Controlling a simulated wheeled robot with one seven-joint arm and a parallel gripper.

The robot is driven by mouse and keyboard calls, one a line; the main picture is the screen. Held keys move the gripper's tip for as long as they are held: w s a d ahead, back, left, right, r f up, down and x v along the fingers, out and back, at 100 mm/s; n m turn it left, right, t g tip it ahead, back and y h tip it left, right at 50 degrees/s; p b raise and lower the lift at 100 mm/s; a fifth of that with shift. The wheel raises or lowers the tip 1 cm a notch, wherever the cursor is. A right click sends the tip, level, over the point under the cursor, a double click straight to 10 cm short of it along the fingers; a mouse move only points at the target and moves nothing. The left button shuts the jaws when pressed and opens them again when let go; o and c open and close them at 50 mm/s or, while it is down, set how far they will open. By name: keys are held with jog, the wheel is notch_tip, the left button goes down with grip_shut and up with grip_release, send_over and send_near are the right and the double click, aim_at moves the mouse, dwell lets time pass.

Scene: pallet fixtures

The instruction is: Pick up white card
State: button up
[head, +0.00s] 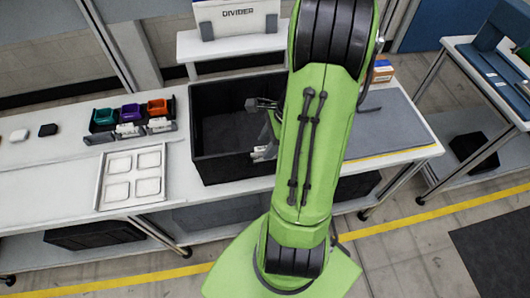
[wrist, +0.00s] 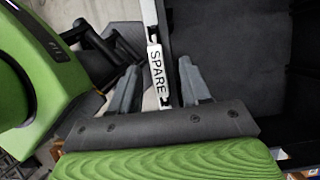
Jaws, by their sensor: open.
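My gripper (wrist: 158,66) is open, with one grey finger on each side of the card. I see gaps between the card and both fingers; contact is not clear. In the head view my green arm hides most of the gripper. A small white piece, perhaps the card (head: 261,153), shows at the crate's front right, partly behind the arm.
The black crate (head: 210,170) stands on the white bench. Left of it are a white tray (head: 103,192) with four square pockets and small teal, purple and orange bins (head: 130,111). A white "DIVIDER" box (head: 236,18) stands on a shelf behind.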

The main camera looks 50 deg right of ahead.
jog(key=shift+s+r, duration=0.1)
jog(key=shift+c, duration=0.5)
grip_shut()
